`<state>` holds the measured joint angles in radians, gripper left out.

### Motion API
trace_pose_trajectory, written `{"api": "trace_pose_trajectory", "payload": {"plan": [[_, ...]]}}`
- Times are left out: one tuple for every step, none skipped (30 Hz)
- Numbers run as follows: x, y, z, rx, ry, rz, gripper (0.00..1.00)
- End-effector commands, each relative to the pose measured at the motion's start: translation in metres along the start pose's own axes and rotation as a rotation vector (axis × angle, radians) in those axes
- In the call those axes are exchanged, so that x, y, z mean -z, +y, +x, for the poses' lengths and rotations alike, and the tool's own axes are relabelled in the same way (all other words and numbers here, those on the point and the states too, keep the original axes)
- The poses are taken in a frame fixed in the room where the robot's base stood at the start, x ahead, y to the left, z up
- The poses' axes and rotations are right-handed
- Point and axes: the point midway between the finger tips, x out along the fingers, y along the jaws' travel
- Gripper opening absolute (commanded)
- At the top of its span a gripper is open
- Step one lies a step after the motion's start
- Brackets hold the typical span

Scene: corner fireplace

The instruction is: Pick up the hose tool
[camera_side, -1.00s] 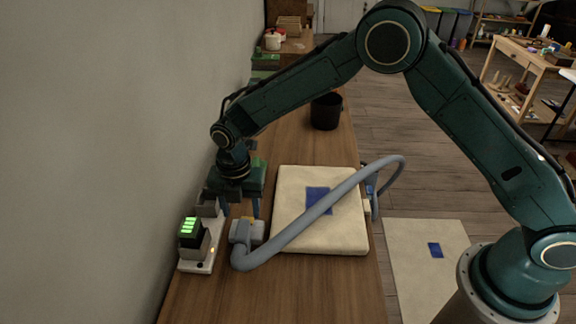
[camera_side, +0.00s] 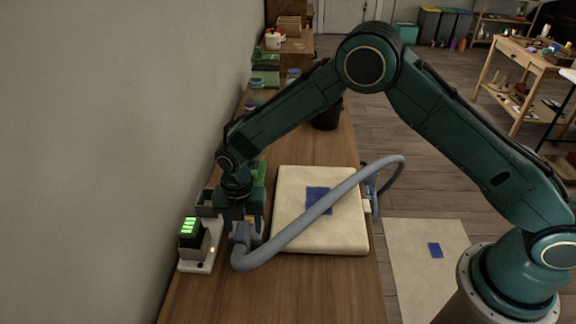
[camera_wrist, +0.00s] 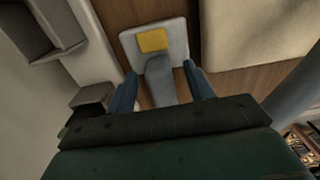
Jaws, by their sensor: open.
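The hose tool (camera_side: 243,238) is a grey block-like head on the end of a thick grey hose (camera_side: 312,212). It rests on the wooden bench near the wall. In the wrist view, the hose tool (camera_wrist: 158,72) shows a wide pale head with a yellow patch and a narrower grey neck. My gripper (camera_side: 243,214) is low over the tool and partly hides it in the side view. In the wrist view my gripper (camera_wrist: 162,88) is open, with one blue finger on each side of the neck. Narrow gaps show there; finger height is unclear.
A white charger base with a green-lit black battery (camera_side: 191,233) stands close to the left, by the wall. A cream padded board with a blue patch (camera_side: 318,200) lies to the right under the hose. A dark pot (camera_side: 326,118) stands behind. The front bench is clear.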

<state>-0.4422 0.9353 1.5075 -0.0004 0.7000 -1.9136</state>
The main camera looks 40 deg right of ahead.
Motion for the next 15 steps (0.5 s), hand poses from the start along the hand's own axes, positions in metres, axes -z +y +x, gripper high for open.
{"api": "trace_pose_trajectory", "payload": {"plan": [[-0.0001,0.0001,-0.0002,0.000,0.000,0.000,0.53],[-0.0001,0.0001,-0.0002,0.000,0.000,0.000,0.53],[-0.0001,0.0001,-0.0003,0.000,0.000,0.000,0.53],[-0.0001,0.0001,-0.0003,0.000,0.000,0.000,0.53],[-0.0001,0.0001,-0.0004,0.000,0.000,0.000,0.53],[-0.0001,0.0001,-0.0004,0.000,0.000,0.000,0.53],[-0.0001,0.0001,-0.0004,0.000,0.000,0.000,0.53],[-0.0001,0.0001,-0.0004,0.000,0.000,0.000,0.53],[-0.0001,0.0001,-0.0005,0.000,0.000,0.000,0.53],[-0.0001,0.0001,-0.0005,0.000,0.000,0.000,0.53],[-0.0001,0.0001,-0.0005,0.000,0.000,0.000,0.47],[-0.0001,0.0001,-0.0005,0.000,0.000,0.000,0.39],[-0.0001,0.0001,-0.0005,0.000,0.000,0.000,0.33],[-0.0001,0.0001,-0.0005,0.000,0.000,0.000,0.27],[-0.0001,0.0001,-0.0006,0.000,0.000,0.000,0.19]]}}
